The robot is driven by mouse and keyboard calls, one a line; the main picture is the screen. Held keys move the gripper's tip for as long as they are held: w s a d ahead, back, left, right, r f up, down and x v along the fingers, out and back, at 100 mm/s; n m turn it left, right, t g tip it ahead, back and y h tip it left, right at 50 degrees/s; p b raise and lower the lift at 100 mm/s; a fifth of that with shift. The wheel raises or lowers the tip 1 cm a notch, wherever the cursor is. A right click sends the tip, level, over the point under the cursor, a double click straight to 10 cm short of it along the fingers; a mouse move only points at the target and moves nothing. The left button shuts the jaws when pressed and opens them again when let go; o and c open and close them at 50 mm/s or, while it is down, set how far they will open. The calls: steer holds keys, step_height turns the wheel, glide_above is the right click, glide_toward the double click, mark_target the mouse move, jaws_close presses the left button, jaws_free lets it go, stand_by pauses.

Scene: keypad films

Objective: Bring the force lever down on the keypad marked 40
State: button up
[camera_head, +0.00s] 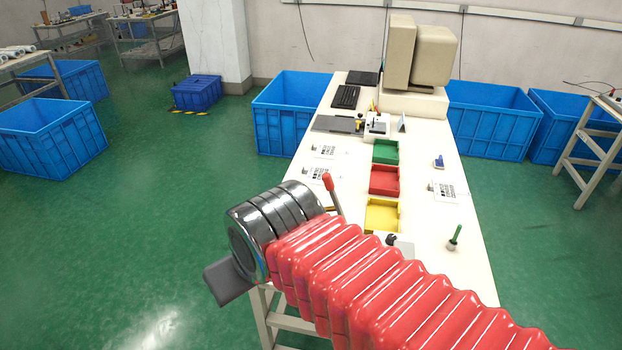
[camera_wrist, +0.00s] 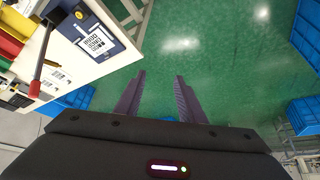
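The force lever (camera_head: 329,184) has a red knob on a thin shaft and stands near the table's front left; my arm hides its base. In the wrist view a dark shaft with a red end (camera_wrist: 36,88), which looks like this lever, is at the left. A film with black squares (camera_wrist: 92,40) lies beside it on a dark blue plate. Other keypad films lie at the table's left (camera_head: 325,152) and right (camera_head: 445,192). No marking 40 is legible. My gripper (camera_wrist: 160,90) is open and empty over the green floor, off the table's left edge.
Green (camera_head: 385,151), red (camera_head: 384,181) and yellow (camera_head: 382,215) trays line the table (camera_head: 465,255). A green-handled tool (camera_head: 455,236) stands at right. A beige monitor (camera_head: 432,55) is at the back. Blue crates (camera_head: 290,110) flank the table.

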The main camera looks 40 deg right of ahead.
steer(key=d, duration=0.1)
steer(key=m+t+y, duration=0.9)
steer(key=m+y, duration=0.2)
steer(key=m, duration=1.7)
glide_toward(323, 180)
steer(key=d, duration=0.2)
steer(key=shift+s+a+f, duration=0.1)
steer(key=shift+a+f, duration=0.05)
steer(key=shift+f, duration=0.1)
steer(key=x, duration=1.4)
steer(key=shift+s+f, duration=0.1)
steer(key=shift+f, duration=0.1)
